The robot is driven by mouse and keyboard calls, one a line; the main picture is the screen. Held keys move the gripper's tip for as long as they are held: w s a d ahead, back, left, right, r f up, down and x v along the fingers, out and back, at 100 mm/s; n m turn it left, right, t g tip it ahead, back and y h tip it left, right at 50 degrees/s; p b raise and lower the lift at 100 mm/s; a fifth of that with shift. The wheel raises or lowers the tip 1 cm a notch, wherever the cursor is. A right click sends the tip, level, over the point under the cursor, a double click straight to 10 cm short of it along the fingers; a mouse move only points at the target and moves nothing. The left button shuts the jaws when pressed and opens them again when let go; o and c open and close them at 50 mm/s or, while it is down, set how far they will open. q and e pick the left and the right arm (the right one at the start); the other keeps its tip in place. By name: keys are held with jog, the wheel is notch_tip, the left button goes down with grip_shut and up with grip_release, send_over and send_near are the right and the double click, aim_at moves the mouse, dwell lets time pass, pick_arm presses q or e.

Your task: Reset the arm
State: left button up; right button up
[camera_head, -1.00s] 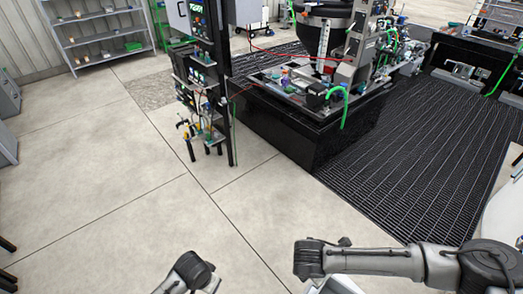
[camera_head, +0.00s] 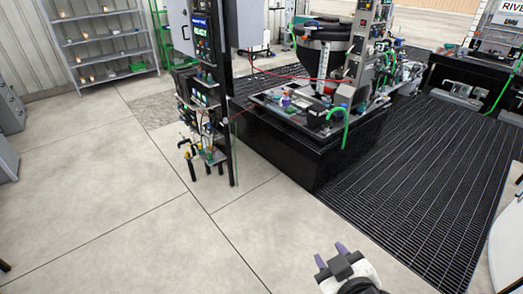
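My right gripper (camera_head: 331,255) shows at the bottom of the head view, right of the middle. Its two fingertips stand apart with nothing between them, so it is open and empty. It points up the picture, over the pale concrete floor, and appears clear of every object. My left gripper and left arm are outside the picture.
A black-based machine (camera_head: 290,150) with hoses stands at the upper middle. A control post (camera_head: 203,100) with a screen stands left of it. Black floor grating (camera_head: 420,180) covers the right. Shelves (camera_head: 105,45) stand at the far left. The front floor (camera_head: 120,240) is clear.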

jog(key=s+d+f+m+g+h, duration=0.1)
jog(key=s+d+f+m+g, duration=0.1)
jog(key=s+d+f, duration=0.45)
jog(key=s+d+f+m+g+h, duration=0.1)
jog(key=s+f+m+g, duration=0.15)
jog(key=f, duration=0.65)
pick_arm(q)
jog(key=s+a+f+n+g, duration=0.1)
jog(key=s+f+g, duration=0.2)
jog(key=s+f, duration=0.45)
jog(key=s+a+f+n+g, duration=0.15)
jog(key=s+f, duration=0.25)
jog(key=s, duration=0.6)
pick_arm(e)
jog(key=s+f+g, duration=0.5)
jog(key=s+f, duration=0.6)
jog(key=s, duration=0.5)
pick_arm(q)
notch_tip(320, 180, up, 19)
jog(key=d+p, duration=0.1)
jog(key=p, duration=1.8)
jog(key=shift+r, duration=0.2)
pick_arm(e)
notch_tip(320, 180, up, 19)
jog(key=shift+w, duration=0.15)
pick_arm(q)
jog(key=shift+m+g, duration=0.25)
